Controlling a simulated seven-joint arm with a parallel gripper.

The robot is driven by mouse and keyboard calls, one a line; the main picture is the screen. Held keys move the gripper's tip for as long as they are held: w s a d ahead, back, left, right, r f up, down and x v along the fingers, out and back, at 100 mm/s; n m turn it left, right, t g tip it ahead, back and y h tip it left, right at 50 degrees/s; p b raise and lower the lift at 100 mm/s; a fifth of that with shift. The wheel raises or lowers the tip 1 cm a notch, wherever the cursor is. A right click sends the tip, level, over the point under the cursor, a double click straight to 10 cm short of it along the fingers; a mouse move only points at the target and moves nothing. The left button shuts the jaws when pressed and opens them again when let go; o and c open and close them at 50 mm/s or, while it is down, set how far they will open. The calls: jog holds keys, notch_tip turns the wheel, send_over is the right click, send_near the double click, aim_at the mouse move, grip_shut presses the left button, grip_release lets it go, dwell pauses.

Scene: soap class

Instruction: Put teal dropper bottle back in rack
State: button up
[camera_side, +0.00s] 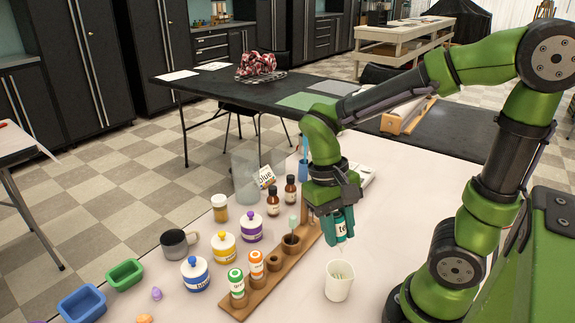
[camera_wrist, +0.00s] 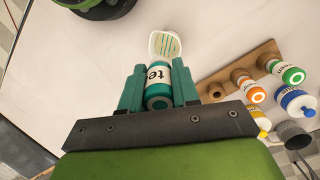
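My gripper (camera_side: 337,222) is shut on the teal dropper bottle (camera_side: 342,229). In the wrist view the bottle (camera_wrist: 158,86) sits between the two teal fingers, with its "te" label showing. The bottle is above the table, over and slightly behind a white cup (camera_side: 339,285). The brown wooden rack (camera_side: 273,277) runs diagonally to the left of the bottle. It holds a green-capped bottle (camera_side: 237,288) and an orange-capped bottle (camera_side: 256,269). One socket (camera_side: 274,260) looks empty. A pale green dropper (camera_side: 292,226) stands in the socket behind it. The rack's far end is partly hidden by my gripper.
Yellow (camera_side: 223,246), purple (camera_side: 248,226) and blue (camera_side: 195,274) lidded jars stand left of the rack. The table right of the cup is mostly clear.

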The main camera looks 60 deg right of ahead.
jog(key=shift+f, duration=0.2)
jog(key=w+a+f+t, duration=0.1)
jog(key=w+f, duration=0.2)
jog(key=w, duration=0.4)
jog(key=w+a+f+t, duration=0.1)
jog(key=w+f, duration=0.2)
jog(key=w, duration=0.3)
jog(key=shift+w+a+t, duration=0.15)
jog(key=shift+w+t, duration=0.2)
jog(key=shift+t, duration=0.05)
jog(key=shift+f, duration=2.25)
jog(key=o, duration=0.6)
